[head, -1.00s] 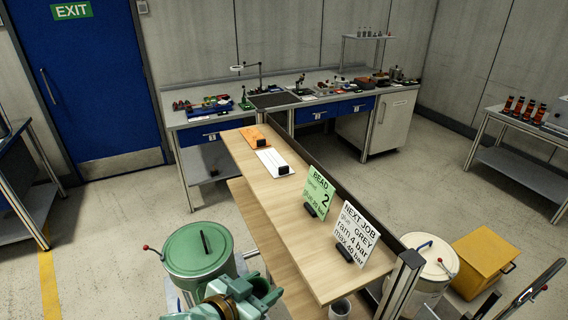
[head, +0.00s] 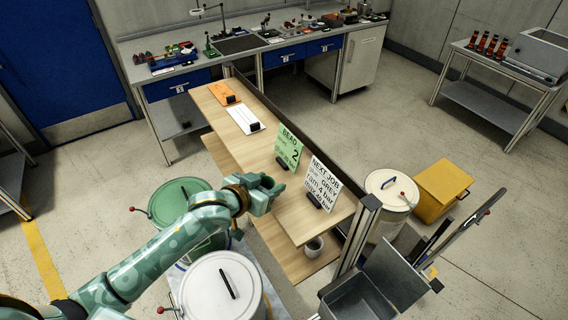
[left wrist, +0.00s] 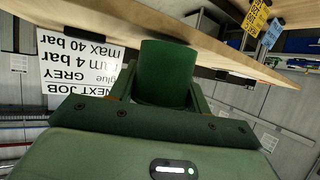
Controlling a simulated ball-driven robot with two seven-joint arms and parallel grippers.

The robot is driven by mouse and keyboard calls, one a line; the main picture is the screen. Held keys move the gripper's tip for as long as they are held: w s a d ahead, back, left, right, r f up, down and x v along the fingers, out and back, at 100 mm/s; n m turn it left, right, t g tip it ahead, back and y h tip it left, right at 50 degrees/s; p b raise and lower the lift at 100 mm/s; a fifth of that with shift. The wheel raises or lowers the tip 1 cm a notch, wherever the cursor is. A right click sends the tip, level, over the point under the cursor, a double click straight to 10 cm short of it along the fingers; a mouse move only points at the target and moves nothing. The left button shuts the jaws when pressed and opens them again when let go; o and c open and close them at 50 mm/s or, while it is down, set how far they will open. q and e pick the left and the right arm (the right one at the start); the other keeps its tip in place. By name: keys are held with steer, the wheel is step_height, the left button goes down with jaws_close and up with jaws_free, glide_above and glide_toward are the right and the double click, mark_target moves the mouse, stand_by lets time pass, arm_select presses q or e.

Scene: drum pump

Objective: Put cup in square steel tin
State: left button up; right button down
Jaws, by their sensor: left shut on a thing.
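My left gripper (head: 270,191) is over the near left edge of the wooden bench, by the sign cards. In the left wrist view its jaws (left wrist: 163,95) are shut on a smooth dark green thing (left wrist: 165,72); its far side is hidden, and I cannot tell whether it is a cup. An open square steel tin (head: 357,299) with a raised lid (head: 397,270) is at the bottom right, partly cut off. My right gripper is not in view.
The wooden upper board (head: 311,226) overhangs the shelf with the cup. A green card (head: 288,148) and a white card (head: 321,183) stand on it. A green drum (head: 180,197), a white lidded drum (head: 222,285), a cream drum (head: 391,190) and a yellow box (head: 443,188) stand around.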

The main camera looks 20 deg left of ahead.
mark_target(291, 165)
arm_select(q)
steer(key=w, duration=0.2)
steer(key=w+d, duration=0.1)
steer(key=w, duration=0.2)
steer(key=w+d, duration=0.1)
steer(key=w, duration=0.1)
steer(key=shift+w+d, duration=0.2)
steer(key=shift+d, duration=0.05)
steer(key=shift+f+p, duration=0.3)
steer(key=shift+f, duration=0.05)
steer(key=shift+s, duration=0.15)
steer(key=shift+s+a+f, duration=0.1)
steer(key=shift+f, duration=0.05)
steer(key=o, duration=0.9)
steer(key=shift+o, duration=0.2)
